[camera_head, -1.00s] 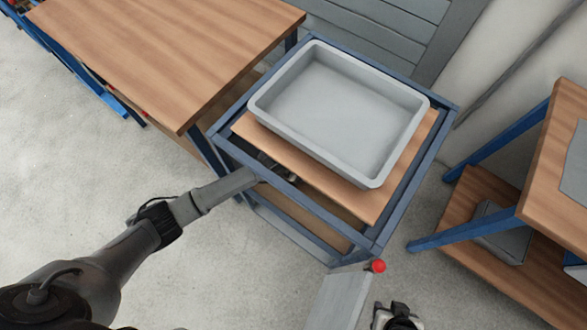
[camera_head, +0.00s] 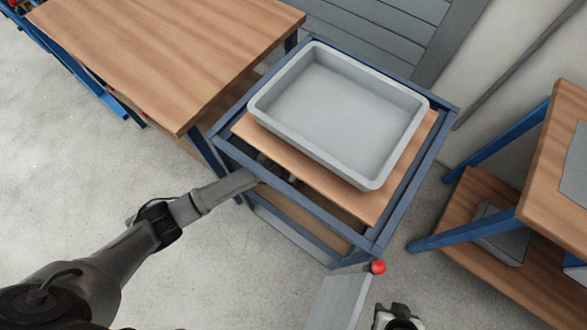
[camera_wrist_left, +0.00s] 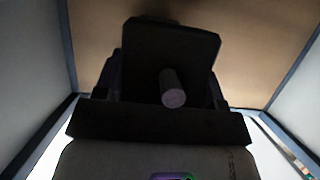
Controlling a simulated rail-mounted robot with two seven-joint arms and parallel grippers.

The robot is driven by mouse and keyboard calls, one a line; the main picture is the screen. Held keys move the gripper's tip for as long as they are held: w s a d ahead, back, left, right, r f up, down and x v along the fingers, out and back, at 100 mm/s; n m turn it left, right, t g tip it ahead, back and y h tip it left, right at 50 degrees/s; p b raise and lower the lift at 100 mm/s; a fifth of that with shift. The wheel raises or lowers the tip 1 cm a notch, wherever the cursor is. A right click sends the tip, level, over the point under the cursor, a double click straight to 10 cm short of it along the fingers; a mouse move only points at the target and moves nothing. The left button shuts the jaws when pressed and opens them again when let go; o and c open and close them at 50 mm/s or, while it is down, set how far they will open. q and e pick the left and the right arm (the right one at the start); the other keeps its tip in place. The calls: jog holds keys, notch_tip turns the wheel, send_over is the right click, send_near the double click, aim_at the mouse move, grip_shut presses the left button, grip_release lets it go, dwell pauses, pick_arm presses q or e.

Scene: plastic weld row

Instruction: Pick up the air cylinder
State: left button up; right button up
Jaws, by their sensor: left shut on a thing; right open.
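The air cylinder (camera_wrist_left: 172,92) shows in the left wrist view as a short, dim, greyish rod with its round end towards the camera. My left gripper (camera_wrist_left: 170,72) is shut on it, its dark jaws in deep shadow. In the head view my left arm reaches from the left into the cart below its wooden board; only a little of the left gripper (camera_head: 278,170) shows there, and the cylinder is hidden. My right gripper (camera_head: 398,318) is at the bottom edge of the head view, partly cut off, open and away from the cart.
An empty grey tray (camera_head: 262,116) sits on the wooden board (camera_head: 372,210) in the blue-framed cart (camera_head: 398,215). The frame and board close in around my left gripper. Wooden benches stand left (camera_head: 165,45) and right (camera_head: 545,165). Floor left of the cart is clear.

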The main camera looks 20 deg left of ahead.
pick_arm(q)
jog(key=shift+r, duration=0.1)
grip_shut()
jog(key=shift+r, duration=0.15)
